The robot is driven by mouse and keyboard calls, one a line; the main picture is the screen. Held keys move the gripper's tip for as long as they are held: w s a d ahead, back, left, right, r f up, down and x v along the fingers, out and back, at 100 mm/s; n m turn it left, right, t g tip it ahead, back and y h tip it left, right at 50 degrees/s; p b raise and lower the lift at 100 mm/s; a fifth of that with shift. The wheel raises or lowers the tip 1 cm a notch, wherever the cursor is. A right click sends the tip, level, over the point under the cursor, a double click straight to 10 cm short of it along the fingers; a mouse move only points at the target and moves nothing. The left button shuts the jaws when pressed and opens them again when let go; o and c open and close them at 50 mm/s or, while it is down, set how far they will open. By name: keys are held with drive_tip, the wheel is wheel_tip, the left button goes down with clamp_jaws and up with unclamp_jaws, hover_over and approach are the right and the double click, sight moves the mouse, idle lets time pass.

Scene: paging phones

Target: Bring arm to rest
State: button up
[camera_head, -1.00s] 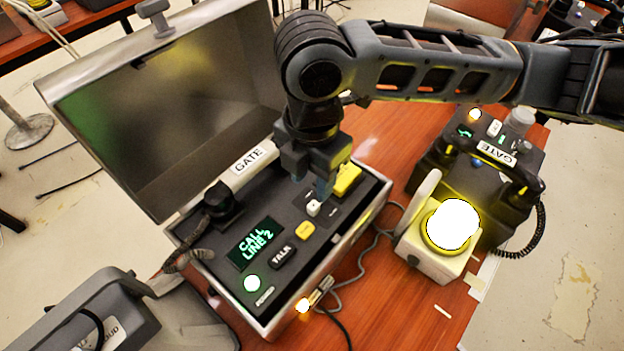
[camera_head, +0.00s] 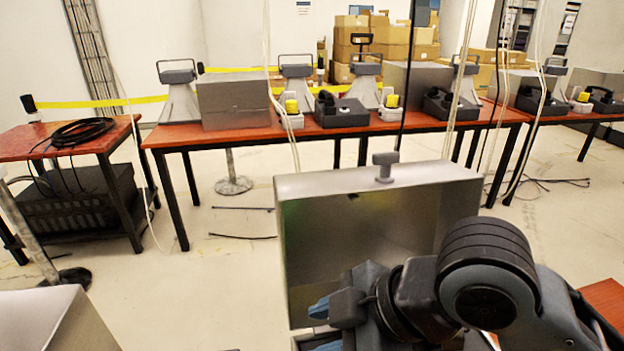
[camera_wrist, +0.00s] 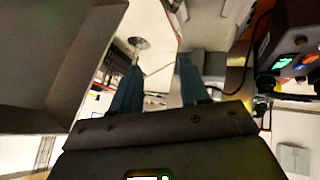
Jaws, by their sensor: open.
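My gripper (camera_head: 316,325) is at the bottom of the head view, in front of the open case's upright metal lid (camera_head: 310,240). Its two blue fingers point left and stand apart, with nothing between them. In the wrist view my gripper (camera_wrist: 160,66) also shows open and empty. My arm bends in from the lower right. The case's panel with its buttons is almost wholly hidden below the picture edge and behind my arm.
A long red-brown table (camera_head: 250,133) at the back holds metal cases, phones and horn speakers. A side table (camera_head: 60,140) with coiled cable stands at left. Bare floor (camera_head: 210,260) lies between. Thin cables hang down in front.

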drive_tip(key=w+a+r+m+t+y, duration=0.2)
drive_tip(key=a+r+m+t+y, duration=0.45)
drive_tip(key=r+m+t, duration=0.35)
drive_tip(key=s+d+f+m+t+h, duration=0.3)
drive_tip(key=s+d+f+m+h, duration=0.8)
drive_tip(key=s+d+f, duration=0.25)
drive_tip(key=s+d+n+h, duration=0.1)
drive_tip(key=s+d, duration=0.5)
drive_tip(key=s, duration=0.3)
drive_tip(key=s+d+n+g+h, duration=0.1)
drive_tip(key=s+d, duration=0.5)
drive_tip(key=s, duration=0.3)
drive_tip(key=shift+d+f, duration=0.2)
drive_tip(key=shift+f, duration=0.15)
